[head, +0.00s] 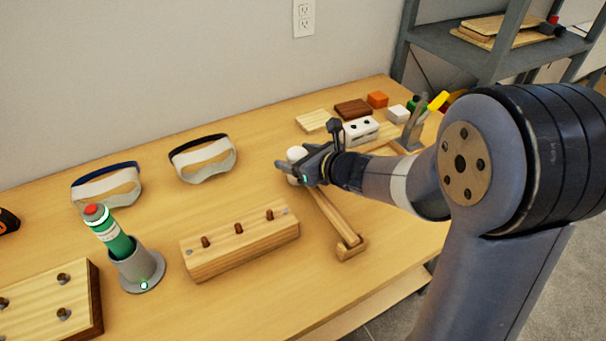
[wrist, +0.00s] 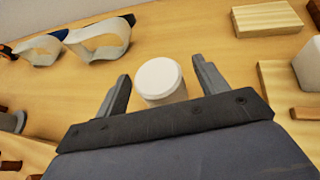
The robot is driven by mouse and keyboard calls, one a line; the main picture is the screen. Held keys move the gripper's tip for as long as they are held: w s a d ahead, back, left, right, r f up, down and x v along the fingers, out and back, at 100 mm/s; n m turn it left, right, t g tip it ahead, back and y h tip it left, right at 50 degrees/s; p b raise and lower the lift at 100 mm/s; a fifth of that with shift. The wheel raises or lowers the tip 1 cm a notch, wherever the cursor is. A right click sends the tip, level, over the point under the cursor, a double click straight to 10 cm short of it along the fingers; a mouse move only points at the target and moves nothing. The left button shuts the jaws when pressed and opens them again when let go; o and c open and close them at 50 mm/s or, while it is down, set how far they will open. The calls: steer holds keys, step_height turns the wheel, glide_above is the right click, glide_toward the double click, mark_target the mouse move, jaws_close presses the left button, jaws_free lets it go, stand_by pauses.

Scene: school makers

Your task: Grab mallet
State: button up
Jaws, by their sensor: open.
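A white, round-ended piece (head: 295,153), which looks like the mallet's head, is at my gripper (head: 290,168) over the middle of the table. In the wrist view the white piece (wrist: 160,80) lies between the two spread fingers of my gripper (wrist: 157,82), with a gap on each side. My gripper is open and not closed on it. A wooden bar (head: 335,215) runs from under my gripper toward the front edge and ends in a small block. My gripper hides where the bar and the white piece meet, so I cannot tell whether they are joined.
A wooden block with pegs (head: 240,245) lies left of the bar. A green bottle (head: 115,240) leans in a grey holder (head: 140,275). Two goggles (head: 203,160) (head: 107,188) lie at the back. Small blocks (head: 353,109) and a white block (head: 361,130) are at the right.

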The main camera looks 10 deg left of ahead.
steer(key=shift+c, duration=0.6)
steer(key=c, duration=1.2)
